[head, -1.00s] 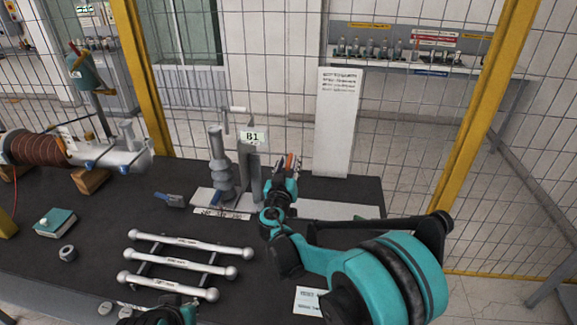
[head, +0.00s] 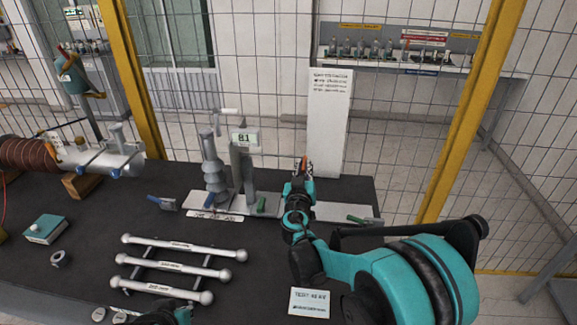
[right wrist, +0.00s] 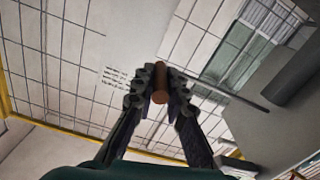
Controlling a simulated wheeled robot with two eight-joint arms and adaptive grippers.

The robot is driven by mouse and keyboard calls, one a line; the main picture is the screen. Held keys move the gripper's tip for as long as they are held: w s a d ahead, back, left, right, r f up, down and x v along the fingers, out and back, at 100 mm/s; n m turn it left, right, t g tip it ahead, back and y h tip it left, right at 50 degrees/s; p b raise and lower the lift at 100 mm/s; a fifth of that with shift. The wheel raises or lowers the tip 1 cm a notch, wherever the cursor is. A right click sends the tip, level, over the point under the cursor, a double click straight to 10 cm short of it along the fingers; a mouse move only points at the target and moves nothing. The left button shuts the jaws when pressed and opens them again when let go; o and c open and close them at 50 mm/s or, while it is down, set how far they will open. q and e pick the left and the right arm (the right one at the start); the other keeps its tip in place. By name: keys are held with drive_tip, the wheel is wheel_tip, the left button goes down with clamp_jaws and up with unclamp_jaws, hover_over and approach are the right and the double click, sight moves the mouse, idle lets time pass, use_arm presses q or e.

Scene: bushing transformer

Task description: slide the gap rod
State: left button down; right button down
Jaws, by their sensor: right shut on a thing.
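My right gripper (head: 302,176) is right of the grey post with a sign (head: 245,138) on the test stand. In the right wrist view, its fingers (right wrist: 160,92) are closed on a copper-brown rod (right wrist: 160,78), whose round end faces the camera. A thin grey bar runs from behind the fingers toward a dark grey cylinder (right wrist: 296,76). Whether the bar joins the brown rod is hidden. The stand also carries a grey ribbed insulator (head: 214,172) on a pale base plate (head: 330,210). My left gripper's fingers are not visible.
A rack of white rods (head: 180,272) lies at front left. A teal box (head: 45,229) and a ring (head: 60,259) lie at far left. A tall white panel (head: 328,120) stands behind the right gripper, before a wire fence.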

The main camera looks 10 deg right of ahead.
drive_tip(key=shift+s+d, duration=0.1)
drive_tip(key=shift+d, duration=0.2)
drive_tip(key=c, duration=1.5)
unclamp_jaws()
drive_tip(key=shift+c, duration=0.2)
drive_tip(key=v, duration=1.2)
